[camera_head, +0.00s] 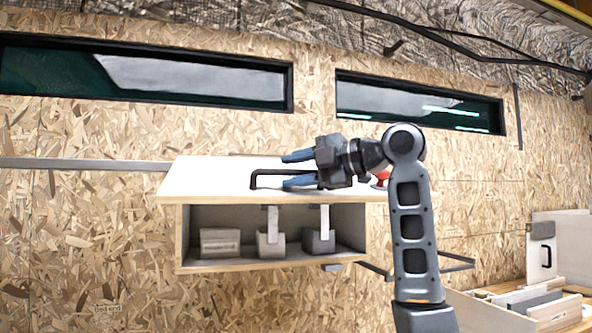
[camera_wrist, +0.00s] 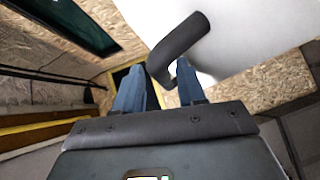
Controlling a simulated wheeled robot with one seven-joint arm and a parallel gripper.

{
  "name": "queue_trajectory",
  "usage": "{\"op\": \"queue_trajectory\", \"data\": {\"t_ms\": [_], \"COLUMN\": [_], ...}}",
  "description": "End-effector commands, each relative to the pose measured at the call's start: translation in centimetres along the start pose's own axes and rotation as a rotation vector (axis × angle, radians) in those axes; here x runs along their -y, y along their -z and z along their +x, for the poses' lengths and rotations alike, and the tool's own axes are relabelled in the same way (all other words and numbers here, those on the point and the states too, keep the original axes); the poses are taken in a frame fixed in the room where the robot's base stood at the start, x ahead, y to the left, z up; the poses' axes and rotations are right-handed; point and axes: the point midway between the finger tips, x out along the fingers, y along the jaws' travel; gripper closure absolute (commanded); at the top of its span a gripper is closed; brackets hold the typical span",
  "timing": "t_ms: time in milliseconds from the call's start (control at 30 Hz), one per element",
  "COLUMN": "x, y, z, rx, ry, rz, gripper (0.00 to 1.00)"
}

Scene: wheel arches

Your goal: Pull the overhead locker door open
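The overhead locker (camera_head: 180,236) is mounted on the chipboard wall. Its white door (camera_head: 205,178) is swung up, so the front is open below it. A black bar handle (camera_head: 268,172) is on the door's face. My gripper (camera_head: 284,171) is at the handle from the right, its blue fingers pointing left and spread apart. In the wrist view the dark handle (camera_wrist: 180,42) comes down between the two fingers (camera_wrist: 160,80), close to the right one. I cannot tell whether a finger touches it.
Several small boxes, including a beige one (camera_head: 220,242), stand inside the locker. Two dark windows (camera_head: 150,75) (camera_head: 420,105) run above it. A low white cabinet (camera_head: 562,250) with boards is at the lower right. My arm passes in front of the locker's right end.

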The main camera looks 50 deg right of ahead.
Motion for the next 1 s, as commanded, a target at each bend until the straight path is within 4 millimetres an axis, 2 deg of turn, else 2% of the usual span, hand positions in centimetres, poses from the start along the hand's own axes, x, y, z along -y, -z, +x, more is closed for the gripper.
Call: {"op": "queue_trajectory", "data": {"t_ms": [133, 233, 500, 633, 1000], "x": [0.0, 0.1, 0.2, 0.1, 0.0], "y": [0.0, 0.0, -0.1, -0.2, -0.1], "z": [-0.3, -1.2, -5.6, -7.0, -7.7], "rx": [0.000, 0.000, 0.003, 0.002, 0.000], "ry": [-0.001, -0.002, -0.002, -0.001, 0.000], "rz": [-0.001, -0.002, -0.002, -0.001, 0.000], "gripper": [0.60, 0.60, 0.60, 0.60, 0.60]}}
